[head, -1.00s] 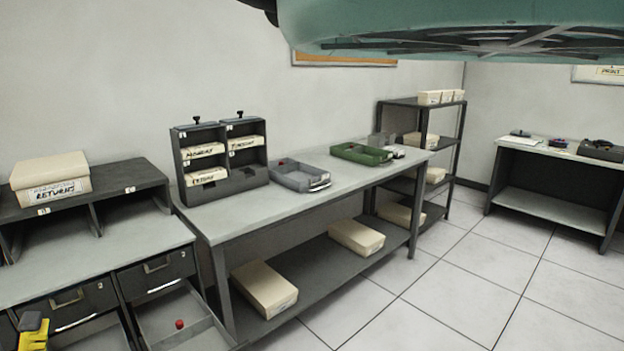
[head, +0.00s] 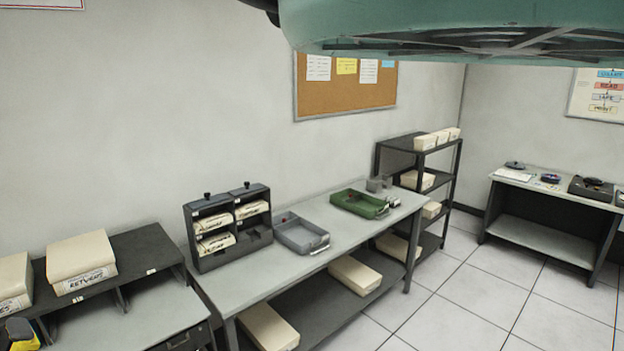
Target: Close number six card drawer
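The desk (head: 150,309) with the card drawers is at the lower left. One dark drawer front (head: 182,342) with a metal handle shows at the bottom edge, mostly cut off. No number six can be read on it, and the other drawers are out of view. A yellow and black part, which appears to belong to my gripper (head: 18,335), is at the bottom left corner in front of the desk. Its fingers cannot be made out, nor whether it touches anything.
Cream boxes (head: 80,262) stand on the desk's upper shelf. To the right, a long table (head: 300,265) holds a card rack (head: 226,228), a grey tray (head: 302,236) and a green tray (head: 360,203). Open tiled floor (head: 480,295) lies at the lower right.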

